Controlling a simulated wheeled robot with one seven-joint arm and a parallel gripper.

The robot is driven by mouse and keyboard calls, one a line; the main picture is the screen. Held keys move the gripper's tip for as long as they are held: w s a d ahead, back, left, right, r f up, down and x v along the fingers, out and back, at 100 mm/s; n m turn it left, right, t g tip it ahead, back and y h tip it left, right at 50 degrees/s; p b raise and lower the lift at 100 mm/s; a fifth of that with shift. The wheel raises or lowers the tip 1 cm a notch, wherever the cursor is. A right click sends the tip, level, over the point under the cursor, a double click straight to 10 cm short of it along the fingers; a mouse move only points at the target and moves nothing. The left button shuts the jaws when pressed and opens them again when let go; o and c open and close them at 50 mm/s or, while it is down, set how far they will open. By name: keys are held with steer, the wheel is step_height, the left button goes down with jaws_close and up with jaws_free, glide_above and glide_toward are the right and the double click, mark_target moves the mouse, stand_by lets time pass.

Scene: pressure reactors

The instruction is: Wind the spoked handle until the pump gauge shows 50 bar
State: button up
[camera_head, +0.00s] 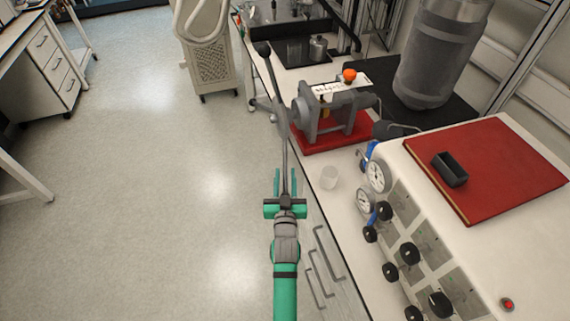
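The spoked handle (284,125) is on the left side of a grey pump (333,114) that stands on a red base. One long spoke points up and ends in a dark knob (262,48). Another spoke runs down toward my gripper (285,175). My teal gripper's two fingers lie on either side of that lower spoke in this view; I cannot tell whether they touch it. Two round white gauges, an upper one (377,176) and a lower one (366,202), are on the white console. Which is the pump gauge is unclear, and their readings are too small to make out.
The white console (470,235) with several black knobs and a red panel (490,165) is at the right. Open floor (150,190) lies to the left.

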mark_target(285, 164)
steer(key=shift+w, duration=2.75)
jaws_close()
